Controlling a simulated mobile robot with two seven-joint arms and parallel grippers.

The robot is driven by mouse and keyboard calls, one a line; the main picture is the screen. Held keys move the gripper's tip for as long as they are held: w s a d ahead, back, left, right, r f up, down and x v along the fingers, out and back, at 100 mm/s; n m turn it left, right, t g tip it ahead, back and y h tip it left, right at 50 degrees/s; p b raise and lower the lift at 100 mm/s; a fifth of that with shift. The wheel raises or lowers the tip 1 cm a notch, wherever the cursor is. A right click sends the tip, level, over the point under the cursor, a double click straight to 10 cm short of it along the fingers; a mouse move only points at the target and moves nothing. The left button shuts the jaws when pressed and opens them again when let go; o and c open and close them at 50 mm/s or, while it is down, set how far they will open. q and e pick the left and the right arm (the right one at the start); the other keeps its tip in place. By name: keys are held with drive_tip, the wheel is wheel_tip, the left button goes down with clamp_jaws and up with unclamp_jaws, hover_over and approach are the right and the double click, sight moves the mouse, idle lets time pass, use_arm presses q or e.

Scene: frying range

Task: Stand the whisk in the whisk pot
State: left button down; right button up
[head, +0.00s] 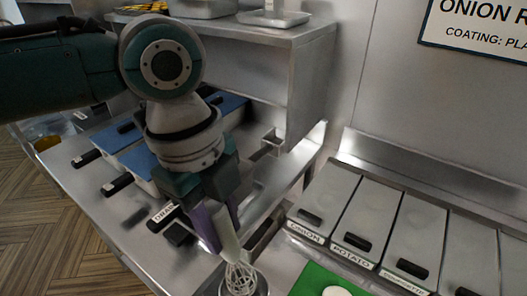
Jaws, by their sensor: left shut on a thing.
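My left gripper (222,212) points down over the steel counter. It is shut on the pale handle of the whisk (241,278), with the wire loops hanging below. A round metal pot (264,289), which looks like the whisk pot, shows at the bottom edge of the head view. The wire loops overlap the pot's opening in the picture. I cannot tell how deep they are in it, and the lower part of the pot is cut off. My right gripper is not in view.
Lidded bins labelled onion and potato (354,240) stand in a row at the right. A green board (314,281) with a white round thing lies in front of them. Blue-lidded containers (118,138) stand at the left. A steel shelf (262,33) rises behind my arm.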

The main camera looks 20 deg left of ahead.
sight(226, 257)
use_arm(q)
drive_tip(key=shift+f+b, duration=2.55)
drive_tip(key=shift+f, duration=1.4)
drive_tip(key=c, duration=0.5)
unclamp_jaws()
drive_tip(key=shift+r, duration=0.15)
